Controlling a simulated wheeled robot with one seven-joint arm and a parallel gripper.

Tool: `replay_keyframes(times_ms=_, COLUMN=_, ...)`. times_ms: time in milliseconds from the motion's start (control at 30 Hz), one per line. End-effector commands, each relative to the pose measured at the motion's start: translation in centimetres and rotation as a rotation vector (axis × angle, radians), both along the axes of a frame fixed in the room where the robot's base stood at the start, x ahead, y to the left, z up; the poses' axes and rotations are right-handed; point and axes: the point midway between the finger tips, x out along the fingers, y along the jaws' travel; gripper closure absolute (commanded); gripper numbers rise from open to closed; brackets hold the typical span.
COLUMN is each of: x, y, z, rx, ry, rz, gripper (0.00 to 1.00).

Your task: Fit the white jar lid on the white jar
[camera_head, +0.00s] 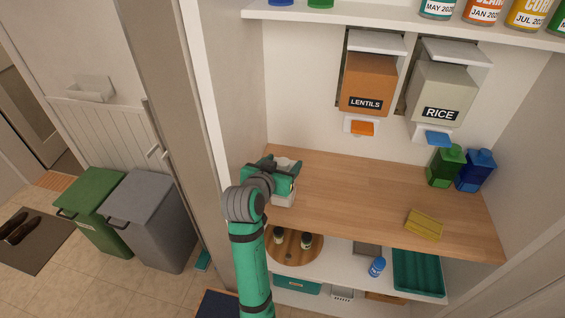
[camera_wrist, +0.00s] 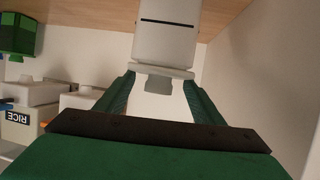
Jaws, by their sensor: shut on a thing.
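The white jar (camera_wrist: 168,40) stands on the wooden counter and appears upside down in the wrist view, with a thin dark line across its side. In the head view it shows in part (camera_head: 284,199), low beside my gripper at the counter's left end. The white jar lid (camera_wrist: 163,69), with a small grey knob, is at the jar's mouth. I cannot tell whether it is fully seated. My gripper (camera_wrist: 159,80) is shut on the lid, a green finger at each side. In the head view my gripper (camera_head: 284,178) and wrist hide much of the jar and lid.
The wooden counter (camera_head: 345,195) is clear in the middle. A yellow sponge-like block (camera_head: 424,224), a green bottle (camera_head: 446,166) and a blue bottle (camera_head: 475,170) are to the right. Lentils (camera_head: 368,82) and rice (camera_head: 440,93) dispensers hang above. The alcove's side wall is close on the left.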

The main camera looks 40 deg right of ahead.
Motion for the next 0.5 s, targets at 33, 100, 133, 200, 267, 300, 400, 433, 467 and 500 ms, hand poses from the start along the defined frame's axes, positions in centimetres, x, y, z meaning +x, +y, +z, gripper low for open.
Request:
replay_keyframes(times_ms=33, x=-0.02, y=0.03, z=-0.06, rx=0.000, ry=0.000, rz=0.000, gripper=0.63)
replay_keyframes(times_ms=100, x=-0.04, y=0.04, z=-0.11, rx=0.000, ry=0.000, rz=0.000, gripper=0.63)
replay_keyframes(times_ms=133, x=-0.05, y=0.04, z=-0.12, rx=0.000, ry=0.000, rz=0.000, gripper=0.63)
replay_keyframes(times_ms=200, x=-0.05, y=0.04, z=-0.13, rx=0.000, ry=0.000, rz=0.000, gripper=0.63)
replay_keyframes(times_ms=267, x=-0.05, y=0.04, z=-0.12, rx=0.000, ry=0.000, rz=0.000, gripper=0.63)
replay_keyframes(times_ms=300, x=-0.05, y=0.04, z=-0.12, rx=0.000, ry=0.000, rz=0.000, gripper=0.64)
replay_keyframes(times_ms=400, x=-0.04, y=0.04, z=-0.11, rx=0.000, ry=0.000, rz=0.000, gripper=0.21)
replay_keyframes(times_ms=433, x=-0.04, y=0.04, z=-0.11, rx=0.000, ry=0.000, rz=0.000, gripper=0.16)
replay_keyframes(times_ms=467, x=-0.04, y=0.04, z=-0.11, rx=0.000, ry=0.000, rz=0.000, gripper=0.16)
replay_keyframes(times_ms=500, x=-0.04, y=0.04, z=-0.11, rx=0.000, ry=0.000, rz=0.000, gripper=0.16)
